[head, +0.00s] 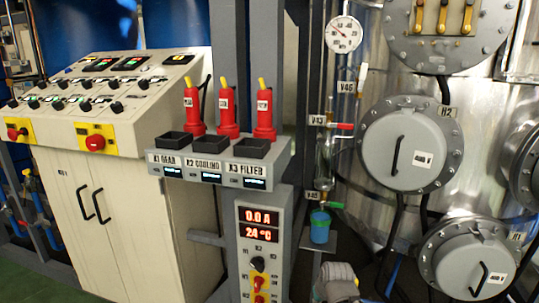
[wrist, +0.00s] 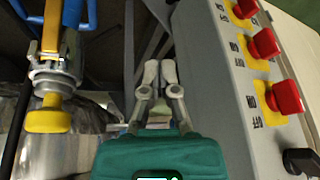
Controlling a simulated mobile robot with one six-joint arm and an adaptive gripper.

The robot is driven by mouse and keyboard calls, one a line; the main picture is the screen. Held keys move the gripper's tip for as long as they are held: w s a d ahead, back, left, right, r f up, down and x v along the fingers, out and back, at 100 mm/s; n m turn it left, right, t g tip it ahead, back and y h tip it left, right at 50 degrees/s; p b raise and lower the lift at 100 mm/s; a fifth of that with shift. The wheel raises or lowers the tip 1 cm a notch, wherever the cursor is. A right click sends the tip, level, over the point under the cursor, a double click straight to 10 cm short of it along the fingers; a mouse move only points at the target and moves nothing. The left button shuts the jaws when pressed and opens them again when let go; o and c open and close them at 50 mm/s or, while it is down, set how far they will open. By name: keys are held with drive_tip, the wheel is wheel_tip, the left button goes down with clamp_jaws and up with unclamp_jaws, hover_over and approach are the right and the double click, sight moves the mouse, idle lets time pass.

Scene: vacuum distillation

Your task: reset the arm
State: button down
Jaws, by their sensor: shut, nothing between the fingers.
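My gripper (wrist: 160,74) shows in the wrist view, with a teal body and two grey fingers. The fingertips are close together and hold nothing. The gripper is in open air between a grey panel with red buttons (wrist: 263,45) on the right and a valve with a yellow knob (wrist: 48,115) on the left. I see no contact with either. I cannot make out the gripper in the head view.
In the head view, a cream control console (head: 105,210) stands left. A steel vessel with round covers (head: 405,150) stands right. A beaker with blue liquid (head: 320,228) sits below a glass tube.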

drive_tip(key=s+d+f+m+g+h, duration=0.1)
drive_tip(key=s+d+m+g, duration=0.15)
drive_tip(key=s+g, duration=0.35)
wheel_tip(320, 180, up, 28)
drive_tip(key=s+t+p, duration=0.1)
drive_tip(key=p, duration=2.7)
drive_tip(key=shift+n+t+p, duration=0.3)
drive_tip(key=shift+n, duration=0.15)
